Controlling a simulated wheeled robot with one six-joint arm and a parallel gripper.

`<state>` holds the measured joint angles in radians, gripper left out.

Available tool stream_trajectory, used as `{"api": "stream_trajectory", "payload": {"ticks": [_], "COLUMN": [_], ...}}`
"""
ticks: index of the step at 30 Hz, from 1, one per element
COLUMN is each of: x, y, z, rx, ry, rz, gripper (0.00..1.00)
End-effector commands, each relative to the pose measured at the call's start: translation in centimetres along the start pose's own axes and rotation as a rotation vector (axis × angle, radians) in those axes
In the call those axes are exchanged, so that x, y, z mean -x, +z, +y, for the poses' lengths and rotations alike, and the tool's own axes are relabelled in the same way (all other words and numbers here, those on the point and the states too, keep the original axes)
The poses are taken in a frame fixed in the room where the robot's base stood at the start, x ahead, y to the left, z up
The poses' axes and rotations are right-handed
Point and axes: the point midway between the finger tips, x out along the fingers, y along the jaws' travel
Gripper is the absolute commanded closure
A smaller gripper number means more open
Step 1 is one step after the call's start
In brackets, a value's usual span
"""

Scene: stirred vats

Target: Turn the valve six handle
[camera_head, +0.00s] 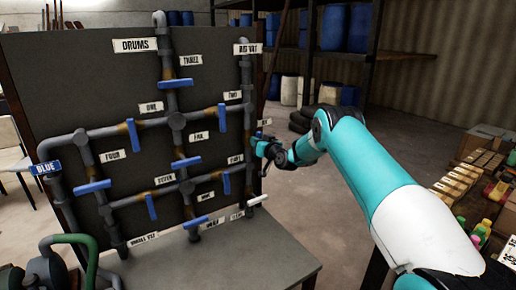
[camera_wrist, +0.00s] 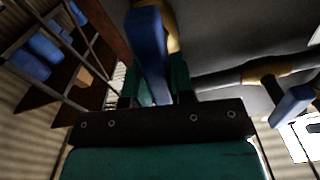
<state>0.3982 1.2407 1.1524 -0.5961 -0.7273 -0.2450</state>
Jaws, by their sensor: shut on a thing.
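My gripper (camera_head: 260,144) is at the right edge of the pipe panel, beside the right-hand vertical pipe. In the wrist view my gripper (camera_wrist: 154,88) is shut on a blue valve handle (camera_wrist: 149,45), which stands between its two green fingers. In the head view that handle is mostly hidden by the gripper. A small label (camera_head: 264,122) just above it is partly covered and too small to read, so I cannot confirm the valve's number. A yellowish valve body (camera_wrist: 171,35) shows behind the handle in the wrist view.
The dark panel (camera_head: 60,95) carries grey pipes with several other blue handles and white labels. Another blue handle (camera_wrist: 292,104) is at the right in the wrist view. A grey table (camera_head: 270,262) stands below the panel. Boxes and bottles (camera_head: 470,175) stand at the right.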

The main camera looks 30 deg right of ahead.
Motion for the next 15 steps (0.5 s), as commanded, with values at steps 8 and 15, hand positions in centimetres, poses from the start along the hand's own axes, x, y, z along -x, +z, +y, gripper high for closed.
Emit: {"api": "stream_trajectory", "payload": {"ticks": [8, 15], "x": [-0.01, -0.01], "y": [0.63, 0.55], "z": [0.41, 0.6], "rx": [-0.25, -0.478], "ry": [0.0, 0.0], "rz": [0.004, 0.003], "gripper": [1.0, 1.0]}}
